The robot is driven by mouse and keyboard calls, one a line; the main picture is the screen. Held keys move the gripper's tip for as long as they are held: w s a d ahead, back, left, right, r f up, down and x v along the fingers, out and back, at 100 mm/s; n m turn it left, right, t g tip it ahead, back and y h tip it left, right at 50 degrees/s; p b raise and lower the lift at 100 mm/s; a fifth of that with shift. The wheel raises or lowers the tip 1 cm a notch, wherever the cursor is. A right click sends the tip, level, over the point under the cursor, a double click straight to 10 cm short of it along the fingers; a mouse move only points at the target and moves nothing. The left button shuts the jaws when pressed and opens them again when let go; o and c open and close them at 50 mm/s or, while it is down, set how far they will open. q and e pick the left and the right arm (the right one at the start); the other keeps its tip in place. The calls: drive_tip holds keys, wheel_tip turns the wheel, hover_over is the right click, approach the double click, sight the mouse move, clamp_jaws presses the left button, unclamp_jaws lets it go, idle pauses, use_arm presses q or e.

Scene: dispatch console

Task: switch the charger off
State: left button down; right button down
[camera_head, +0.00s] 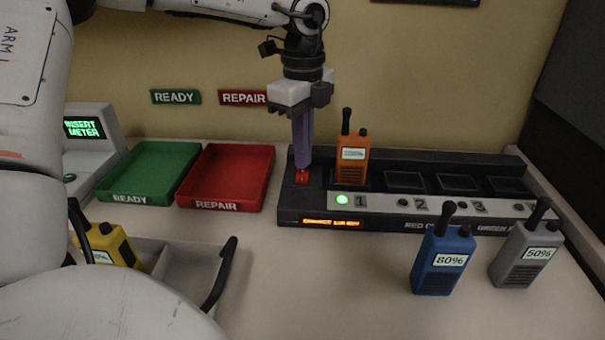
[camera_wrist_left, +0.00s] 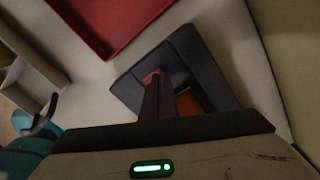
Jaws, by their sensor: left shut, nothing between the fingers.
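The black charger (camera_head: 385,222) stands on the table against the back wall, with an orange lit display on its front left and a row of bays. A red switch (camera_head: 302,177) sits at its left end. An orange radio (camera_head: 352,160) stands in bay 1 beside a green light. My left gripper (camera_head: 302,166) is shut and empty, pointing down with its purple fingertips at the red switch. In the left wrist view the fingers hide most of the switch (camera_wrist_left: 151,76). I cannot tell whether they press it. My right gripper is not seen.
A green READY tray (camera_head: 108,193) and a red REPAIR tray (camera_head: 258,200) lie left of the charger. A blue radio (camera_head: 440,265) and a grey radio (camera_head: 524,257) stand in front of it. A yellow radio (camera_head: 110,243) is in a grey bin at lower left, near a meter (camera_head: 88,150).

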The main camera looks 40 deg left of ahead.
use_arm(q)
drive_tip(key=shift+f+b, duration=0.8)
drive_tip(key=shift+b, duration=0.05)
idle(0.8)
drive_tip(key=shift+s+r, duration=0.1)
wheel_tip(320, 180, up, 7)
drive_tip(key=p, duration=0.4)
idle(0.4)
idle(0.5)
